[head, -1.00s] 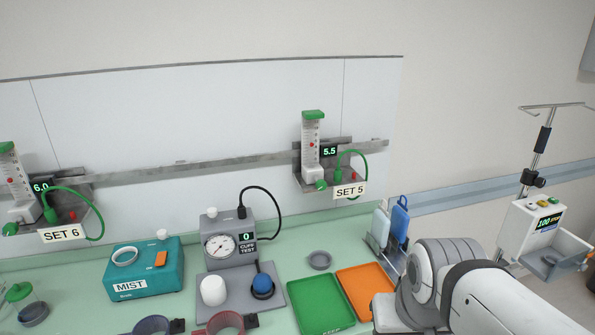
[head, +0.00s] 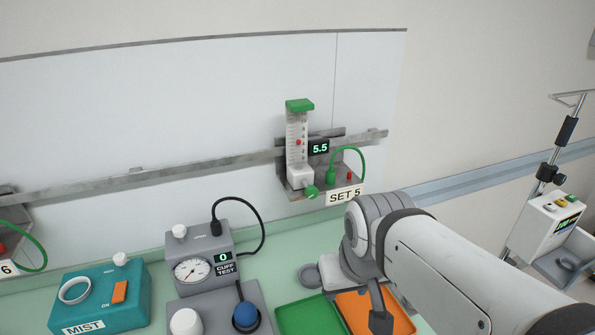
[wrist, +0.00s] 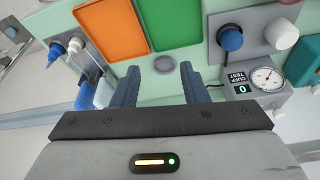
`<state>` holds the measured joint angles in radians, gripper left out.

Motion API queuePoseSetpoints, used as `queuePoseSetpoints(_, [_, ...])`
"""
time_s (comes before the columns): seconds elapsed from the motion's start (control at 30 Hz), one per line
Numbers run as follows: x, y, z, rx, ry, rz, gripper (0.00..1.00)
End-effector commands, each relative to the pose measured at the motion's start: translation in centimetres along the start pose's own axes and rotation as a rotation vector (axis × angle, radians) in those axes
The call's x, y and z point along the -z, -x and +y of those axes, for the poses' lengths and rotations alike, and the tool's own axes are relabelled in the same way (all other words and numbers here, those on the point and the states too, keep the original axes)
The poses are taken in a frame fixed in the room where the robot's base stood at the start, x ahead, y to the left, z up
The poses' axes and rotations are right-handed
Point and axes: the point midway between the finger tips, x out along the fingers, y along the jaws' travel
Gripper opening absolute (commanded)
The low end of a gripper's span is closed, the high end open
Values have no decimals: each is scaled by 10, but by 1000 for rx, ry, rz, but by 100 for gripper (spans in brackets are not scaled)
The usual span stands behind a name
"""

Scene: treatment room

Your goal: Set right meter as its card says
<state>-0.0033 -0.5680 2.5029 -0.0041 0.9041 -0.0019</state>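The right meter (head: 297,145) hangs upright on the wall rail, with a green cap, a clear scaled tube and a red float inside. Its display (head: 319,148) reads 5.5. Its card (head: 345,195) reads SET 5. A green knob (head: 312,191) sits at the foot of the meter, left of the card. My gripper (wrist: 159,72) is open and empty in the wrist view, its fingers wide apart, facing the counter. In the head view my arm is below and right of the meter, clear of it, and the fingers are mostly hidden.
A cuff tester (head: 205,262) with dial, hose and blue knob stands left of the green tray (head: 306,318) and orange tray (head: 400,318). A teal MIST box (head: 100,300) is further left. A small grey dish (wrist: 164,64) lies by the trays. A pole-mounted pump (head: 545,225) stands right.

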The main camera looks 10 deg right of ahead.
Motion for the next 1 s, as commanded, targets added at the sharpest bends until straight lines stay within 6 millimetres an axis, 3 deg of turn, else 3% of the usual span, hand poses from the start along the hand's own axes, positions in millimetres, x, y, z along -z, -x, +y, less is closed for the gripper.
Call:
queuePoseSetpoints(0.23, [0,0,0,0,-2,0,40])
queuePoseSetpoints(0.37, [14,5,0,0,-51,-12,40])
queuePoseSetpoints(0.47, [42,13,1,-4,-162,-36,40])
queuePoseSetpoints(0.7, [146,25,0,-37,-577,-128,40])
queuePoseSetpoints(1.0, [262,5,0,-133,-1097,-222,40])
